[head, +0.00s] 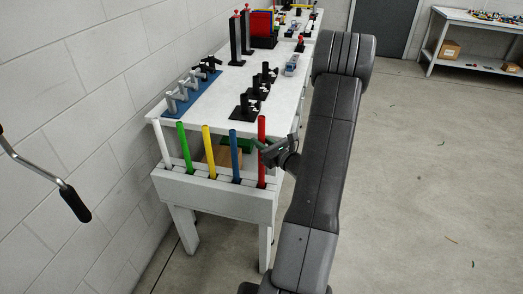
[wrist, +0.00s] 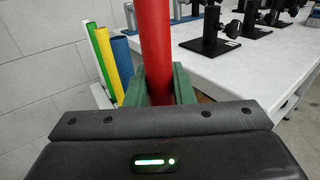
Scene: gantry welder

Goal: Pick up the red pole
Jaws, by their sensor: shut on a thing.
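The red pole (head: 262,140) stands upright in the rightmost slot of the white rack (head: 215,198) at the near end of the white table. My gripper (head: 268,150) comes in from the right at the pole's upper part. In the wrist view the red pole (wrist: 155,50) runs between the green fingers (wrist: 160,88) of my gripper, which is shut on it. The pole's lower end is hidden inside the rack.
White (head: 160,145), green (head: 184,147), yellow (head: 208,150) and blue (head: 235,155) poles stand left of the red one in the same rack. Black clamps (head: 248,106) stand on the white table (head: 205,110).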

